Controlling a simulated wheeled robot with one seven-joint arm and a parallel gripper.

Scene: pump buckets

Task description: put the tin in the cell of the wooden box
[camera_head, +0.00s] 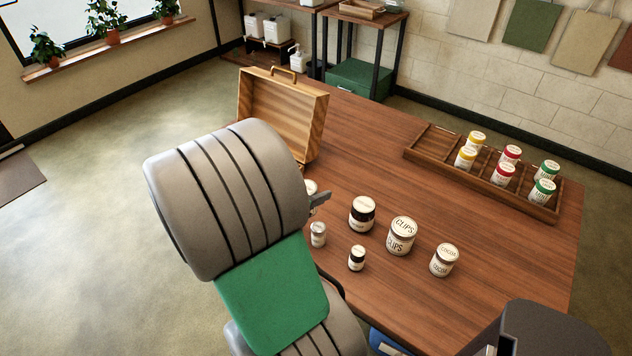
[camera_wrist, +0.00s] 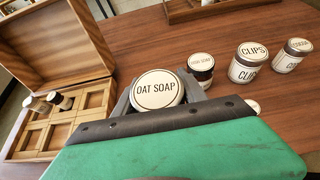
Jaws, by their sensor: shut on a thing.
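The tin (camera_wrist: 157,90), with a white lid reading OAT SOAP, is between the fingers of my gripper (camera_wrist: 158,97) in the wrist view. My gripper is shut on it. In the head view a bit of a white lid (camera_head: 311,186) and one finger show beside my arm, which hides the rest. The wooden box (camera_head: 282,110) stands open with its lid raised. Its cells show to the left of the tin in the wrist view (camera_wrist: 60,132).
Jars stand loose on the table right of my gripper: a dark jar (camera_head: 362,214), a CLIPS tin (camera_head: 402,236), a COCOA tin (camera_head: 444,261) and smaller bottles (camera_head: 357,258). A long wooden tray (camera_head: 425,157) with yellow, red and green tins lies at the back right.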

